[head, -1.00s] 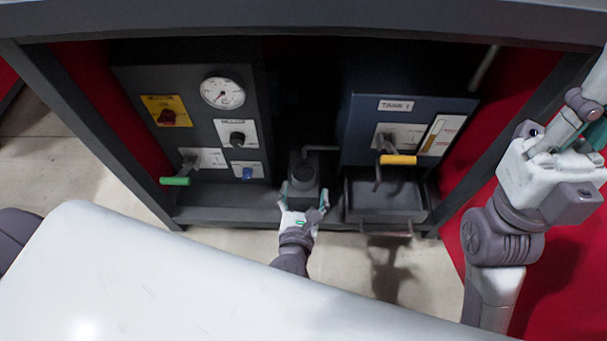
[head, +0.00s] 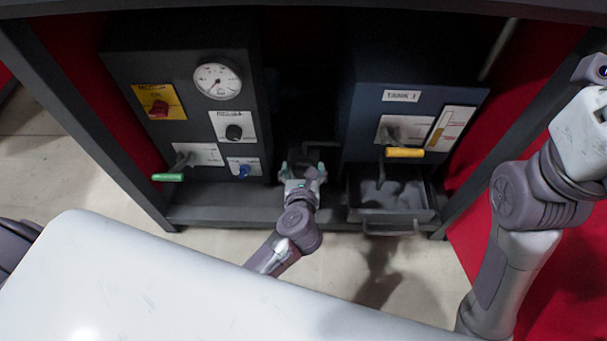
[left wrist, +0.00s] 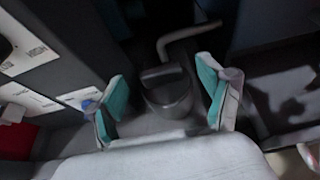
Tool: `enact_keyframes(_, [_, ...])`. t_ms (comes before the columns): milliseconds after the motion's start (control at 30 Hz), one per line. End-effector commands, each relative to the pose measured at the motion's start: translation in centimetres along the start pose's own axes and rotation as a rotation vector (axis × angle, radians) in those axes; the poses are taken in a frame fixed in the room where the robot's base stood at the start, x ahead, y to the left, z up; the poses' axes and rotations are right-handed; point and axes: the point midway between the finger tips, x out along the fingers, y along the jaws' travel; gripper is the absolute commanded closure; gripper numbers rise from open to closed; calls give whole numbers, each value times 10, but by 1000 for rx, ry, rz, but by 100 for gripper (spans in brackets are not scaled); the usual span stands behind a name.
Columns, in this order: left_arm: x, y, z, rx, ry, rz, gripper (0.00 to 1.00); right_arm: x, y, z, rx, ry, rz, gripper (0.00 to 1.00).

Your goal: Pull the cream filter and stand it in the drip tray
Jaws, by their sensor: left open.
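No cream-coloured filter shows in these views. A dark round housing with a cup-like top (left wrist: 168,92) stands between the two cabinets, with a bent grey pipe (left wrist: 190,38) behind it. My left gripper (head: 303,168) is open in front of the housing. In the left wrist view its teal-padded fingers (left wrist: 163,85) are spread to either side of the housing, with nothing held; contact cannot be told. The dark drip tray (head: 395,215) sits below the tank cabinet, right of my left gripper, with a handle at its front. My right gripper is out of view.
The left cabinet (head: 135,95) carries a gauge (head: 217,80), knobs and a green-handled lever (head: 168,177). The tank cabinet (head: 362,110) has a yellow-handled lever (head: 405,153) above the tray. Dark frame posts stand at both sides.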

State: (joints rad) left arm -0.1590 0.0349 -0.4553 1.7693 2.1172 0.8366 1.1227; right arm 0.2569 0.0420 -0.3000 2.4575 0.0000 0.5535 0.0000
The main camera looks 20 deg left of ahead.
Motion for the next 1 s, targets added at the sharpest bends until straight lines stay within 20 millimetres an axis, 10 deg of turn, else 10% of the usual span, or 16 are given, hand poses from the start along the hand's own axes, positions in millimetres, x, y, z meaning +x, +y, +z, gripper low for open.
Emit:
enact_keyframes(433, [25, -1, 0, 0, 1, -1, 21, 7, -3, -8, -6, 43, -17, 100])
enact_keyframes(833, [24, -1, -1, 0, 2, -1, 86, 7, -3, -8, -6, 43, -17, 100])
enact_keyframes(1000, [24, -1, -2, 0, 4, -1, 88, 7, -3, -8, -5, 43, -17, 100])
